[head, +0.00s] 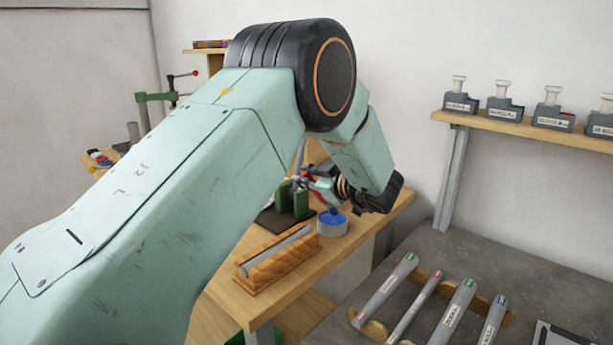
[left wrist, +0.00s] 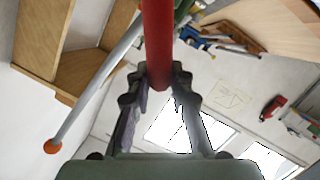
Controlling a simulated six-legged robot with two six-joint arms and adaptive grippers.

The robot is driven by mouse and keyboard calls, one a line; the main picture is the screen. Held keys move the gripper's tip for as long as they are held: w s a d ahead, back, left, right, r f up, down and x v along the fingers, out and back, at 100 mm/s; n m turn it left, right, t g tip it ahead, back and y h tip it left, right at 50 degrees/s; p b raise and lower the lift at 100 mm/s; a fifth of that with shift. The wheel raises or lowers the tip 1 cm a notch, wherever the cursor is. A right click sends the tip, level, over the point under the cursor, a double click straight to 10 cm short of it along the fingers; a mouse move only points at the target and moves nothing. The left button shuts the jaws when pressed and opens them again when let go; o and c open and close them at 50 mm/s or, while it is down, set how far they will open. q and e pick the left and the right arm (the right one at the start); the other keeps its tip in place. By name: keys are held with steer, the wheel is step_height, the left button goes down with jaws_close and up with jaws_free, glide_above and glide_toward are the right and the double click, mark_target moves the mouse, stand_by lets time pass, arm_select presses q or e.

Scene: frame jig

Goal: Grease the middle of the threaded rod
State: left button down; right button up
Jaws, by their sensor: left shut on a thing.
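My left gripper (left wrist: 160,82) is shut on a red handle (left wrist: 158,40). The rest of the held tool is out of frame or too small to tell. In the head view this gripper (head: 309,181) is above the far part of the wooden bench, next to a green clamp-like fixture (head: 290,201). A round pale tin with a blue top (head: 332,220) stands just in front of the gripper. A grey rod (head: 278,247) lies in a wooden cradle (head: 267,274) nearer on the bench; its thread cannot be made out. My right gripper is not in view.
My left arm covers much of the head view. A grey surface at right holds several grey tubes (head: 449,318) on wooden rests. A wall shelf (head: 540,130) carries several labelled grey containers. A pale rod with an orange end (left wrist: 92,97) slants across the left wrist view.

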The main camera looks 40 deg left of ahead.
arm_select(q)
steer(key=shift+s+r+p, duration=0.1)
steer(key=shift+r+p, duration=2.45)
steer(key=shift+r, duration=0.6)
steer(key=shift+f, duration=0.1)
